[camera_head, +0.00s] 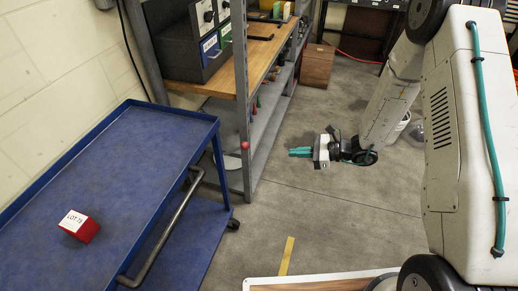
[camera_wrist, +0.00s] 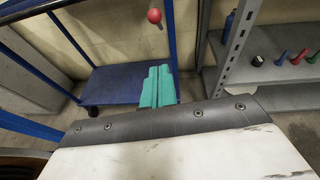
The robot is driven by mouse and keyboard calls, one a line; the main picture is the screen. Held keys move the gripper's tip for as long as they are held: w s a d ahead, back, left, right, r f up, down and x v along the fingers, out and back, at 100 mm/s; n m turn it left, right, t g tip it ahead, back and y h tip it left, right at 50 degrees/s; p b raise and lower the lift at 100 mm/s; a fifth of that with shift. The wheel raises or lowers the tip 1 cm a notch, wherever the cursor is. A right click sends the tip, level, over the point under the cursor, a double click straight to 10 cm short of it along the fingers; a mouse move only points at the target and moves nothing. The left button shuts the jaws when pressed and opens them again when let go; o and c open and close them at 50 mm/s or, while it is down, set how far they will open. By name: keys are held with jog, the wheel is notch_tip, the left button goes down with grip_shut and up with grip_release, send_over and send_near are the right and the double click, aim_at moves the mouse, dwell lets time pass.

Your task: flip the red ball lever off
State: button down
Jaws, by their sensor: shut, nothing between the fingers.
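The red ball of the lever (camera_head: 245,145) shows in front of the grey shelf post in the head view. It also shows at the top of the wrist view (camera_wrist: 154,15), beyond my fingertips and slightly left of them.
A blue cart (camera_head: 150,125) stands at the left, with a red block labelled LOT 75 (camera_head: 79,226) on it. A grey metal shelf (camera_head: 242,80) with a wooden top is behind the ball. Several coloured handles (camera_wrist: 297,57) stand on its lower shelf. The floor around my gripper is clear.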

jog(key=shift+a, duration=0.15)
jog(key=r+x, duration=0.2)
jog(key=x, duration=1)
jog(key=shift+a+r, duration=0.2)
jog(key=shift+a, duration=0.5)
jog(key=shift+w+r, duration=0.1)
jog(key=shift+w, duration=0.05)
